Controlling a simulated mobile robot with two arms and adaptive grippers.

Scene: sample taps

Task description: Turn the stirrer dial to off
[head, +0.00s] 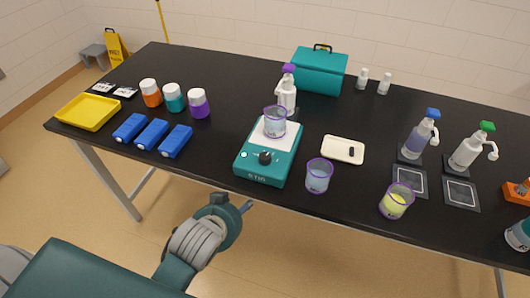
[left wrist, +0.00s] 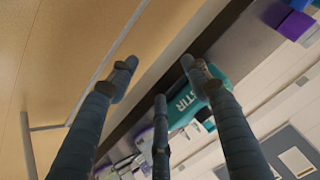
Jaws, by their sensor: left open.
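The teal stirrer (head: 262,178) stands near the front edge of the black table in the head view, with a clear beaker (head: 275,121) on its white top plate. Its black dial (head: 265,157) is on the front panel, with a small light to its left. My left gripper (head: 232,203) is open and empty, in front of the table edge, below and left of the stirrer, and apart from it. In the left wrist view its three fingers (left wrist: 160,76) are spread, with part of the teal stirrer (left wrist: 213,88) showing behind them. The dial's exact setting is too small to read. My right gripper is not visible.
A purple-rimmed beaker (head: 318,177) stands just right of the stirrer, and a white scale (head: 343,150) lies behind it. A spray bottle (head: 287,95) stands behind the stirrer.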

